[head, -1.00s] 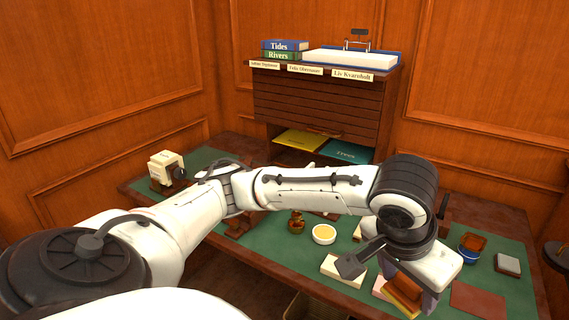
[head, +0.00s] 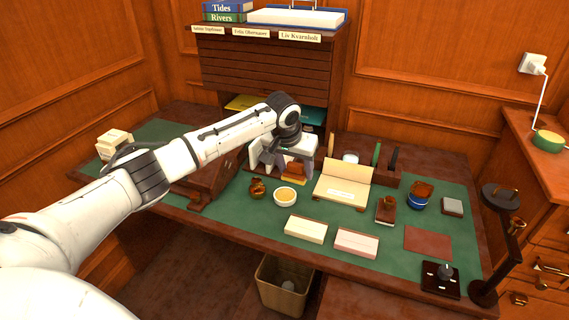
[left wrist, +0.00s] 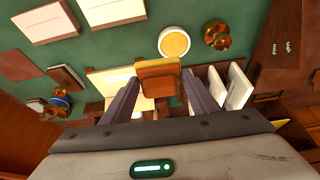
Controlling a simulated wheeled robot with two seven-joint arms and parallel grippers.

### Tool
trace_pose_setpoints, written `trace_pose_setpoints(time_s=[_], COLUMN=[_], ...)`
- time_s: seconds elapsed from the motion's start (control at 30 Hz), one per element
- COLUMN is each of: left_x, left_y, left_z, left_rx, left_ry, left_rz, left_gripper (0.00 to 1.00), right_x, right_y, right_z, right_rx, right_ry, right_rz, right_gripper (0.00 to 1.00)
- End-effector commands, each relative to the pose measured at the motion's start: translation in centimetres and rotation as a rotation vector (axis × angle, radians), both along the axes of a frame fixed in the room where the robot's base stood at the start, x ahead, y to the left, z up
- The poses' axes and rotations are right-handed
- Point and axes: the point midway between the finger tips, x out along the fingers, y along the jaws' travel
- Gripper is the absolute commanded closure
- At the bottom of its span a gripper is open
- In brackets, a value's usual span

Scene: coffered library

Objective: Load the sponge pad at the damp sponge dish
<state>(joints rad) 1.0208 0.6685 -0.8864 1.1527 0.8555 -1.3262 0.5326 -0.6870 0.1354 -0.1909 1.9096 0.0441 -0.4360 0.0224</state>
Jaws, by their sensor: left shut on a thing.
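My left gripper (head: 297,163) is shut on the sponge pad (head: 293,174), an orange-brown block with a yellow edge. In the left wrist view the pad (left wrist: 158,80) sits between both fingers. The damp sponge dish (head: 285,203), a small white round dish with a yellow filling, stands on the green desk top. The pad is just behind the dish in the head view, apart from it. The dish also shows in the left wrist view (left wrist: 174,42), above and right of the pad. I cannot tell the pad's height over the desk. My right gripper is not in view.
A brass pot (head: 257,188) stands left of the dish. An open cream folder (head: 343,184) lies to its right. Cream (head: 305,229) and pink-edged (head: 356,243) blocks lie in front. White upright pieces (left wrist: 238,86) stand close beside the gripper. A blue jar (head: 417,203) is farther right.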

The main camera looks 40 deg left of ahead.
Motion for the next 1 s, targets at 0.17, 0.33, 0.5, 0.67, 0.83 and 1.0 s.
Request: trace_pose_setpoints(time_s=[0.17,0.33,0.5,0.67,0.83,1.0], left_x=[0.7,0.8,0.8,0.8,0.8,0.8], left_y=[3.3,3.9,3.9,4.0,4.0,3.9], left_z=[-1.7,-2.6,-3.7,-5.3,-7.2,-8.1], left_rx=[-0.001,-0.001,-0.001,-0.001,0.0,-0.002], left_ry=[0.002,0.0,0.0,0.0,0.0,0.0], left_rz=[0.025,0.027,0.027,0.028,0.028,0.028], left_gripper=[0.64,0.64,0.64,0.64,0.64,0.64], right_x=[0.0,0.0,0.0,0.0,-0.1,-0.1], right_y=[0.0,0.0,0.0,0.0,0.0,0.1], right_z=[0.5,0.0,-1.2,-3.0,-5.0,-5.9], right_rx=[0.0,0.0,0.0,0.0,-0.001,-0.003], right_ry=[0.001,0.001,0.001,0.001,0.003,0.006], right_rz=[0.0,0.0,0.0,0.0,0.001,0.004], right_gripper=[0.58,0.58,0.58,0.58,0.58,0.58])
